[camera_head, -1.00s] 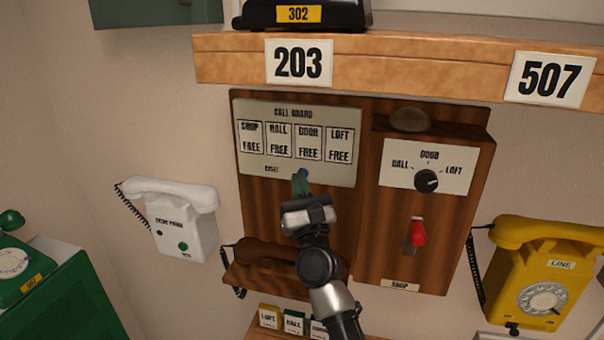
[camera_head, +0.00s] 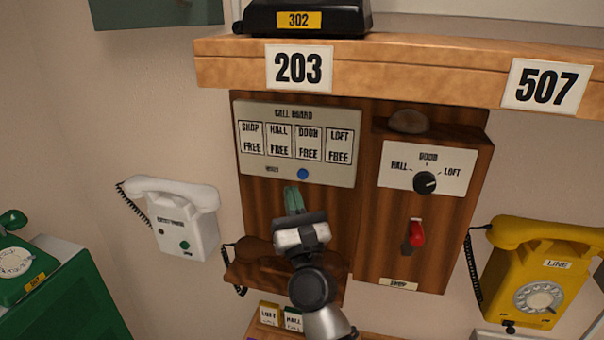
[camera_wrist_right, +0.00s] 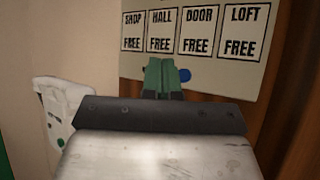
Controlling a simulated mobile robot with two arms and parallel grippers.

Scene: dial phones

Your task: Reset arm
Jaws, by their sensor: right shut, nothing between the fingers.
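My right gripper (camera_head: 294,198) is in front of the wooden phone panel (camera_head: 365,150), just below the call board (camera_head: 250,165). Its green fingertips are together with nothing between them. The blue button (camera_head: 302,174) on the call board shows just above and right of the fingertips, apart from them in the picture. In the wrist view the closed fingers (camera_wrist_right: 163,75) point at the board's lower edge, with the blue button (camera_wrist_right: 183,75) to their right. All four board windows read FREE. My left gripper is not in view.
A brown handset (camera_head: 255,250) rests on the panel's ledge, partly hidden by my arm. A white phone (camera_head: 180,220) hangs at left and a yellow phone (camera_head: 545,275) at right. A red switch (camera_head: 417,233) and black selector knob (camera_head: 425,183) are on the right box. A wooden shelf (camera_head: 430,65) juts out above.

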